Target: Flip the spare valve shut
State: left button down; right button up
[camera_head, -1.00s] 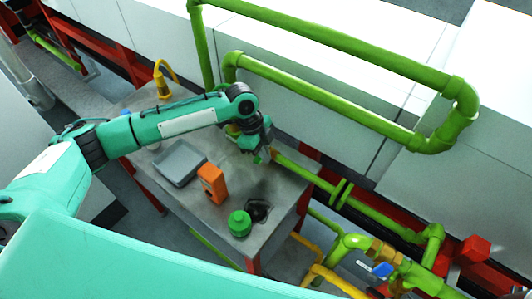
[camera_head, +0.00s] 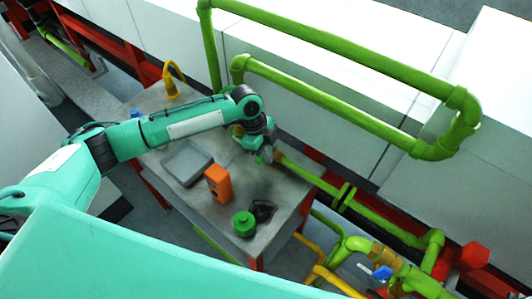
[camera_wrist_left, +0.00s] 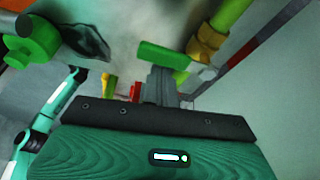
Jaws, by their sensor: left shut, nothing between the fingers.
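A valve with a green lever handle (camera_head: 264,158) sits at the near end of the green pipe over the metal table. In the left wrist view the green handle (camera_wrist_left: 165,56) lies across the fingertips, with the brass valve body (camera_wrist_left: 207,42) just to its right. My left gripper (camera_head: 259,150) is shut and empty, right at the handle; I cannot tell whether it touches. Its grey fingers (camera_wrist_left: 161,82) also show in the left wrist view. A second valve with a blue handle (camera_head: 383,272) and a white tag is on the pipes at lower right. My right gripper is not in view.
On the table (camera_head: 215,220) are a grey tray (camera_head: 187,162), an orange box (camera_head: 218,184), a green round part (camera_head: 244,224) and a dark flat piece (camera_head: 263,210). A yellow hooked pipe (camera_head: 172,80) stands at the back. A large green pipe loop (camera_head: 335,42) rises behind.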

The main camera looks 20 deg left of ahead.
pick_arm(q)
jog(key=shift+d, duration=0.2)
jog(key=shift+d, duration=0.2)
notch_tip(320, 180, up, 10)
jog(key=b, duration=0.1)
jog(key=shift+f, duration=0.25)
jog(key=shift+s+a+f, duration=0.1)
jog(key=shift+s, duration=0.05)
